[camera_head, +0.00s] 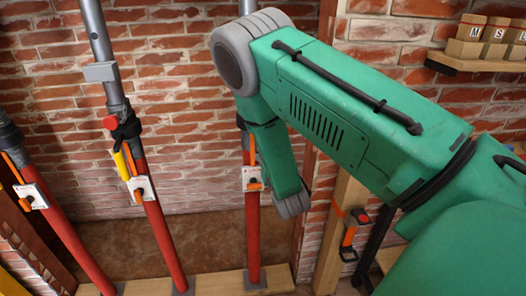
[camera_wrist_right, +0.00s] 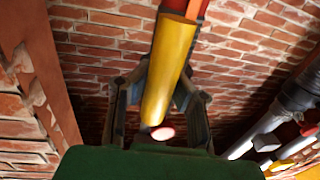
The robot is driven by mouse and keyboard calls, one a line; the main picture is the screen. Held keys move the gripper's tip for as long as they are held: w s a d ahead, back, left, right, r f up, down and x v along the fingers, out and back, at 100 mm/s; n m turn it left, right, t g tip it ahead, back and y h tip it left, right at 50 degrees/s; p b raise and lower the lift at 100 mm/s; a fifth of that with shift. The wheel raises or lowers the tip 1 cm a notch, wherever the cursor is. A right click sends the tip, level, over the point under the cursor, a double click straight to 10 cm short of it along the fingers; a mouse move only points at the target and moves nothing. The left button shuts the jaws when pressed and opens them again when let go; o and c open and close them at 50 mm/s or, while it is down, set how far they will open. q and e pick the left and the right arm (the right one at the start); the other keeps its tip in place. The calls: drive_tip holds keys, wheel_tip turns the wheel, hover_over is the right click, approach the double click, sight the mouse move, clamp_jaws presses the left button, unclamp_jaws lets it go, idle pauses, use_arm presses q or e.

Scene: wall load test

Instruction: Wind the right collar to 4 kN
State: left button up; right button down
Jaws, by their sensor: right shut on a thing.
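The right prop (camera_head: 252,225) is a red tube standing upright, with a white gauge plate (camera_head: 252,172) bearing orange and dark parts. Its reading is too small to tell. My green right arm hides the prop's upper part and most of its collar in the head view. In the right wrist view a yellow handle (camera_wrist_right: 168,65) runs between the dark fingers of my right gripper (camera_wrist_right: 163,88), which is shut on it. A red tube shows behind the handle's upper end. My left gripper is in neither view.
A middle prop (camera_head: 165,235) with a yellow handle and a left prop (camera_head: 72,235) stand to the left. They rest on a wooden sill (camera_head: 215,284). A shelf (camera_head: 475,62) with lettered boxes is at upper right. A wooden post (camera_head: 333,235) stands right of the right prop.

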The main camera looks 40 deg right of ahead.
drive_tip(key=c, duration=1.6)
unclamp_jaws()
drive_tip(key=shift+s+d+f, duration=0.15)
drive_tip(key=shift+s+f, duration=0.1)
drive_tip(key=shift+s, duration=0.1)
drive_tip(key=shift+o, duration=1.3)
drive_tip(key=shift+s+r, duration=0.1)
drive_tip(key=shift+r, duration=0.15)
drive_tip(key=shift+s+a, duration=0.3)
drive_tip(key=v, duration=1.1)
drive_tip(key=shift+s+d, duration=0.1)
drive_tip(key=shift+d, duration=0.05)
